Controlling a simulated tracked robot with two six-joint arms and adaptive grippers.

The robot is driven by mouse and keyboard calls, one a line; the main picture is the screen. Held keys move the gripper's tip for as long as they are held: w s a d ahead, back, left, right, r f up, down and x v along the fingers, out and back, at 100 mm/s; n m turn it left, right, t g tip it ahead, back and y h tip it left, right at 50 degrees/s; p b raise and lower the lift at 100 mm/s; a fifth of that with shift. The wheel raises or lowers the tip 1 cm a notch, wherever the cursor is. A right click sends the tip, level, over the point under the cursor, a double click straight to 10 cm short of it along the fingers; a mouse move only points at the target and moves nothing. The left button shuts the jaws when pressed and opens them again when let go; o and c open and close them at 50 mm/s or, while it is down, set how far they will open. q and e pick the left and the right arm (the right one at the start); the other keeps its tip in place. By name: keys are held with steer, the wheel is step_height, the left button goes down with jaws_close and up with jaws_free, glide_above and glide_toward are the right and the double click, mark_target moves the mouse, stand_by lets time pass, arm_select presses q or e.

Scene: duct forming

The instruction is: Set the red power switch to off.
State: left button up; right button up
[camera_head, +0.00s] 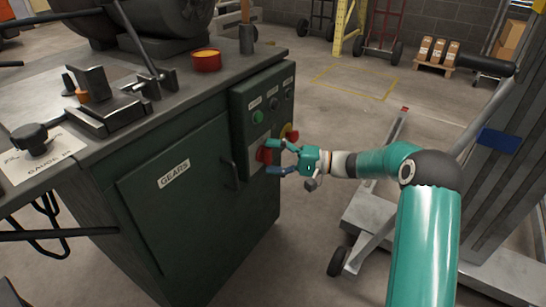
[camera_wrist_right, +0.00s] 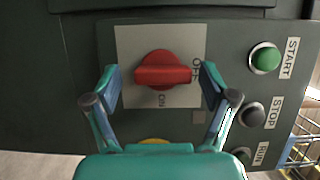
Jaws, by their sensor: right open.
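The red power switch (camera_head: 263,155) is on the green control panel at the right end of the cabinet. In the right wrist view the red switch (camera_wrist_right: 162,72) sits on a pale plate. Its bar lies level in that picture, with one end toward the OFF lettering at right; the ON lettering is below it. I cannot tell which end is the pointer. My right gripper (camera_head: 270,158) is open in front of it. In the wrist view the fingers of my right gripper (camera_wrist_right: 162,85) stand one on each side of the bar, with gaps. My left gripper is out of view.
Beside the switch are a green START button (camera_wrist_right: 265,57), a dark STOP button (camera_wrist_right: 251,114) and a RUN button (camera_wrist_right: 241,154). A yellow part (camera_wrist_right: 153,141) shows behind my gripper. The cabinet door has a handle (camera_head: 230,176).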

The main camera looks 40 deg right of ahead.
steer(key=v, duration=1.2)
steer(key=s+a+f+m+g+h+p, duration=0.1)
steer(key=s+a+f+g+h+p, duration=0.25)
steer(key=a+f+g, duration=1)
steer(key=s+a+f+n+t+h+p, duration=0.1)
steer(key=s+a+f+n+h+p, duration=0.2)
steer(key=s+a+f, duration=0.6)
steer(key=s+a+f+n+h+p, duration=0.1)
steer(key=s+a+f+n+h, duration=0.1)
steer(key=s+a+f+n, duration=0.5)
arm_select(q)
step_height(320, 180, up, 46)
steer(key=p, duration=3.8)
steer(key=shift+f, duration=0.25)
arm_select(e)
steer(key=a+r+m, duration=0.2)
steer(key=a+r, duration=0.1)
steer(key=r, duration=3.6)
steer(key=shift+s+r, duration=0.15)
steer(key=shift+r, duration=0.25)
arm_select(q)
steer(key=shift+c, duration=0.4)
arm_select(e)
steer(key=shift+c, duration=0.3)
